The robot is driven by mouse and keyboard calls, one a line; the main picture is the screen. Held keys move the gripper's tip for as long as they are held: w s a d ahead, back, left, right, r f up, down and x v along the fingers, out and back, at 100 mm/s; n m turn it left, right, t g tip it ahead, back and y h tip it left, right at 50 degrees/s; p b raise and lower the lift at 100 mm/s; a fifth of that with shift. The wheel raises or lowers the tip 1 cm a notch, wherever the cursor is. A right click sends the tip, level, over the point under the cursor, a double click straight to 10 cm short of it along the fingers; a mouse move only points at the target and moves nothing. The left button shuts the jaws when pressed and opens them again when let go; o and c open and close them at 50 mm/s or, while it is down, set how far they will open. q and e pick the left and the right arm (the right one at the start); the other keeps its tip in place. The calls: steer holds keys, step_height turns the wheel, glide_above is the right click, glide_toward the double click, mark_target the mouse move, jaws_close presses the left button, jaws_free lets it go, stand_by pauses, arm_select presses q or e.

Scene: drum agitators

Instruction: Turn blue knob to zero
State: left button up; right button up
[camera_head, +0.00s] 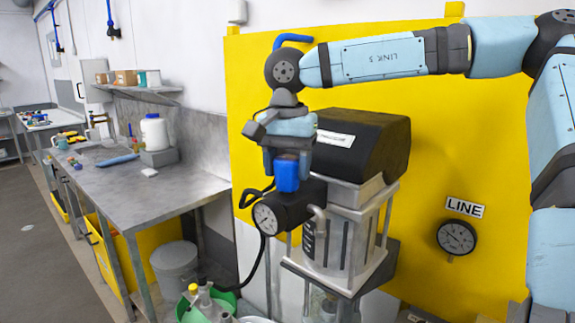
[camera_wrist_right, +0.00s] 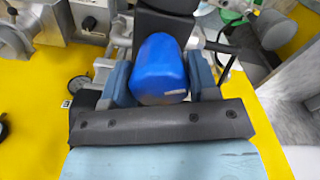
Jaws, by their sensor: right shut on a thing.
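The blue knob (camera_head: 287,175) sits on top of the black regulator body (camera_head: 290,207) of the agitator, in the head view. A round white gauge (camera_head: 266,219) is on the front of that body. My right gripper (camera_head: 286,168) points down from above and is shut on the blue knob. In the right wrist view the blue knob (camera_wrist_right: 160,70) fills the space between the two fingers of my right gripper (camera_wrist_right: 160,82). A small pale mark shows on the knob near its lower edge. My left gripper is not in view.
The black-topped agitator unit (camera_head: 362,145) stands right behind the knob, against a yellow panel (camera_head: 440,130). A LINE gauge (camera_head: 456,237) is on the panel at the right. A black hose (camera_head: 258,265) hangs below the regulator. A metal workbench (camera_head: 140,195) stands at the left.

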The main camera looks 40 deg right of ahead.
mark_target(287, 158)
stand_by(0.4)
steer(key=o, duration=0.9)
steer(key=shift+r, duration=0.1)
step_height(287, 158, up, 14)
steer(key=shift+f, duration=0.15)
steer(key=shift+a, duration=0.1)
